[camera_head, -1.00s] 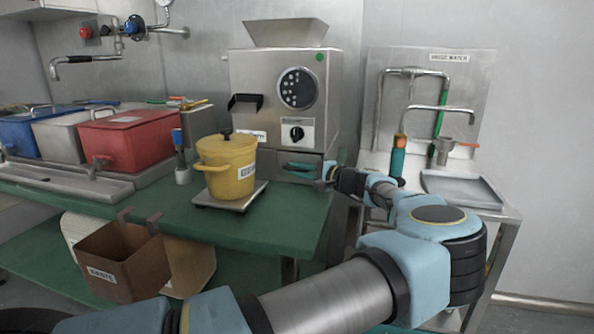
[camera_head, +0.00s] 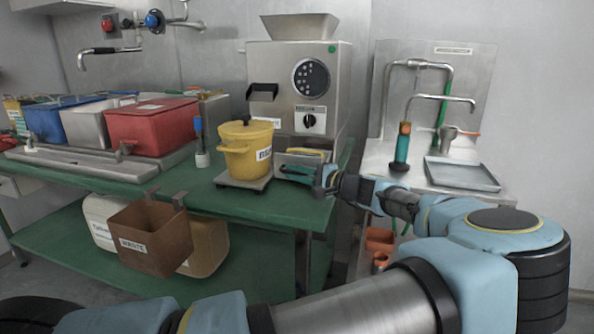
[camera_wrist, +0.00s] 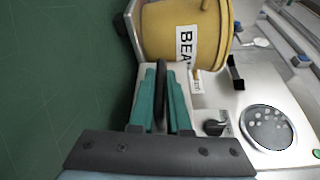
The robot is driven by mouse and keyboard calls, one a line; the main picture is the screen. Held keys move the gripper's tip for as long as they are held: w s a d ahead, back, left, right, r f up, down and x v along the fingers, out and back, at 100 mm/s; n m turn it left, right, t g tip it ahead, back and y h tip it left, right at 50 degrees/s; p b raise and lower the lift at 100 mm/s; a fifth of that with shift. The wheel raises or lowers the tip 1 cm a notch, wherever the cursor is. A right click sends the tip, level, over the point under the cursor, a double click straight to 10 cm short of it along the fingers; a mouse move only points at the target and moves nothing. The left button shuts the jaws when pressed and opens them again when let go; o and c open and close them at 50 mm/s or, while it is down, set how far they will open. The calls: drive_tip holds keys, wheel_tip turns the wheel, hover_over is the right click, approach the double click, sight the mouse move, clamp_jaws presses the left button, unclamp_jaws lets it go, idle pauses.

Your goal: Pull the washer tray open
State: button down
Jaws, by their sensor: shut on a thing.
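The grinder (camera_head: 275,80) is a steel machine with a hopper, a round perforated disc and a black knob. Its washer tray (camera_head: 288,158) is a metal drawer low on its front; it stands out from the body, with a yellow edge showing inside. My gripper (camera_head: 290,171) reaches in from the right, low in front of the tray. In the wrist view my gripper's teal fingers (camera_wrist: 163,98) are shut on the dark tray handle (camera_wrist: 160,90), which lies between them. The tray's inside is mostly hidden.
A yellow bean pot (camera_head: 245,150) stands on a scale (camera_head: 243,182) close left of the tray. The green bench (camera_head: 275,205) has free room in front. A brown waste bin (camera_head: 150,238) hangs at its front. A sink stand with a shallow metal pan (camera_head: 462,174) is at right.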

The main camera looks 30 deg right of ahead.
drive_tip(key=shift+s+a, duration=0.15)
drive_tip(key=shift+s, duration=0.1)
drive_tip(key=c, duration=0.9)
unclamp_jaws()
drive_tip(key=b+v, duration=0.1)
drive_tip(key=v, duration=0.9)
drive_tip(key=shift+s, duration=0.3)
drive_tip(key=shift+s, duration=0.1)
